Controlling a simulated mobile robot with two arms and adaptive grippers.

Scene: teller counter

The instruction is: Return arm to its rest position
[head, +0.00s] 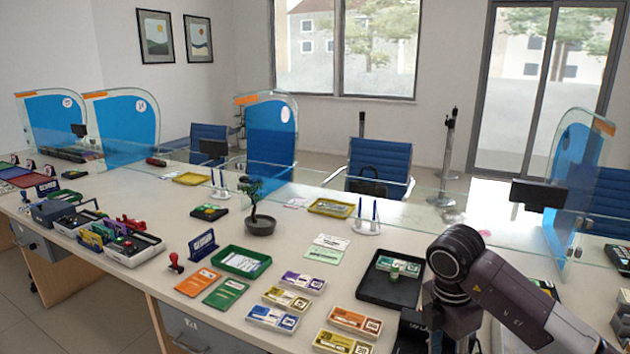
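My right arm (505,300) comes in from the lower right and bends down at a dark round joint (455,252). Its lower end reaches the bottom edge, over the right part of the counter (300,225). Dark parts show there, but I cannot make out the fingers or whether they hold anything. The arm stands just right of a black tray (372,292) that holds a bundle of green notes (398,264). I cannot tell whether arm and tray touch. My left arm and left gripper are not in view.
Bundles of notes, such as an orange one (355,321), lie left of the arm. A green tray (241,262), a small potted tree (258,222) and a grey organizer (122,245) stand further left. Glass panels (330,190) run along the counter's back.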

